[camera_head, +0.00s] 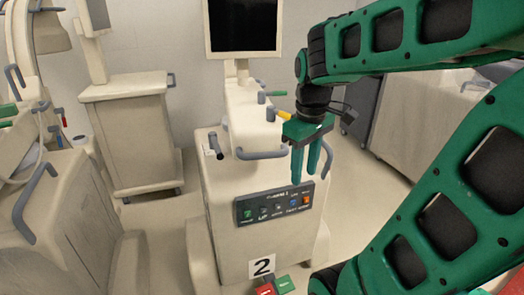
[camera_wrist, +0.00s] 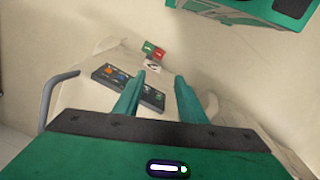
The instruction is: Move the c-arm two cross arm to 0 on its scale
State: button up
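The cart marked 2 (camera_head: 225,250) stands in the middle of the head view, with its number plate (camera_head: 262,266) low on the front. A cream upper arm part (camera_head: 243,112) rises from its top below a monitor, with a yellow-ended handle (camera_head: 285,115) and other grey-tipped levers beside it. I cannot make out a scale or which part is the cross arm. My gripper (camera_head: 304,178) points down in front of the cart's upper right, above the button panel (camera_head: 272,203). Its green fingers are apart and empty, as the wrist view (camera_wrist: 159,76) also shows.
A monitor (camera_head: 243,25) stands above the cart. Red and green pedals (camera_head: 275,287) lie at its foot. A grey rail handle (camera_head: 262,154) crosses its top front. Other cream carts stand at the left (camera_head: 60,200) and behind left (camera_head: 130,140). Free floor (camera_head: 365,190) shows at right.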

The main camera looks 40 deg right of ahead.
aim_at(264, 153)
jog(key=w+r+n+t, duration=0.1)
jog(key=w+r+n, duration=0.3)
jog(key=w+n, duration=0.3)
jog(key=w+r+n, duration=0.3)
jog(key=w+n, duration=0.2)
jog(key=w, duration=0.4)
jog(key=shift+w+d+f, duration=0.1)
jog(key=shift+w+f, duration=0.2)
jog(key=shift+f, duration=1.4)
jog(key=shift+w+d+f, duration=0.1)
jog(key=shift+w+f, duration=0.2)
jog(key=shift+f, duration=1.45)
jog(key=shift+w+d+f, duration=0.1)
jog(key=shift+w+f, duration=0.2)
jog(key=shift+f, duration=1.4)
jog(key=shift+c, duration=0.2)
grip_shut()
